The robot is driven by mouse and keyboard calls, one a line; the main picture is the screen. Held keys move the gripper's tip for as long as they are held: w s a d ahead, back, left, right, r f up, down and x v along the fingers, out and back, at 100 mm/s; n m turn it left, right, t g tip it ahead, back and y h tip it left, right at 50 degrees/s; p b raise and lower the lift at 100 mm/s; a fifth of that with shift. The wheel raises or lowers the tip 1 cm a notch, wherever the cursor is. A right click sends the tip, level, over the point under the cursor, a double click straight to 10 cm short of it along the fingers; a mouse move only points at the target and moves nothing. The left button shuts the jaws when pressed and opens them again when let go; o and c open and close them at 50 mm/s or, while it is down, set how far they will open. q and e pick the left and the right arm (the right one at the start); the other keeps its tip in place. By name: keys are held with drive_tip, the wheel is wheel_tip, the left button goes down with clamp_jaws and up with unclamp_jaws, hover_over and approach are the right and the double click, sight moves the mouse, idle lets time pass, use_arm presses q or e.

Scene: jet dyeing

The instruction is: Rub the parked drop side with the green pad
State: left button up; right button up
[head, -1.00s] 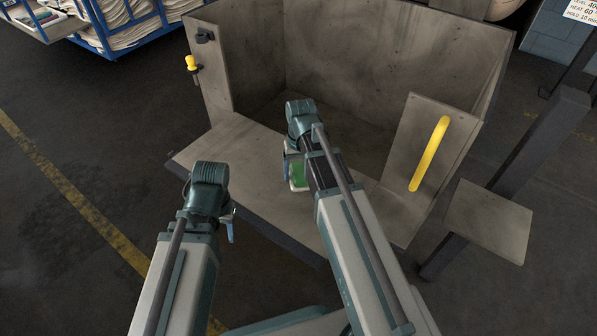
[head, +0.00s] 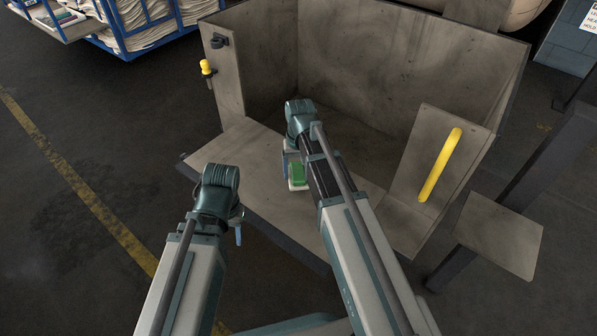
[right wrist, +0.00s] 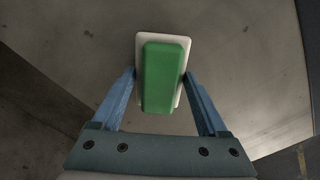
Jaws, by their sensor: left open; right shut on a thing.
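The green pad (head: 297,175) has a white base. It also shows in the right wrist view (right wrist: 164,78), between the two blue fingers of my right gripper (head: 287,170). That gripper is shut on it. Below the pad is a stained grey-brown metal surface; I cannot tell whether they touch. A flat metal panel (head: 236,165), which looks like the drop side, lies at the front of the metal bin (head: 390,75). My right arm hides part of it. My left gripper (head: 238,233) is open, empty and near the panel's front edge, its fingers mostly hidden.
An upright panel with a yellow handle (head: 440,165) stands to the right of my right arm. A small flat plate (head: 498,235) and a dark post (head: 545,160) are further right. A yellow-knobbed latch (head: 207,68) is on the bin's left post.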

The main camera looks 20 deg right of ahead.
drive_tip(key=shift+r+p, duration=2.55)
drive_tip(key=shift+r, duration=0.25)
wheel_tip(320, 180, up, 3)
drive_tip(key=p, duration=0.3)
drive_tip(key=shift+w+d, duration=0.1)
drive_tip(key=shift+f, duration=0.1)
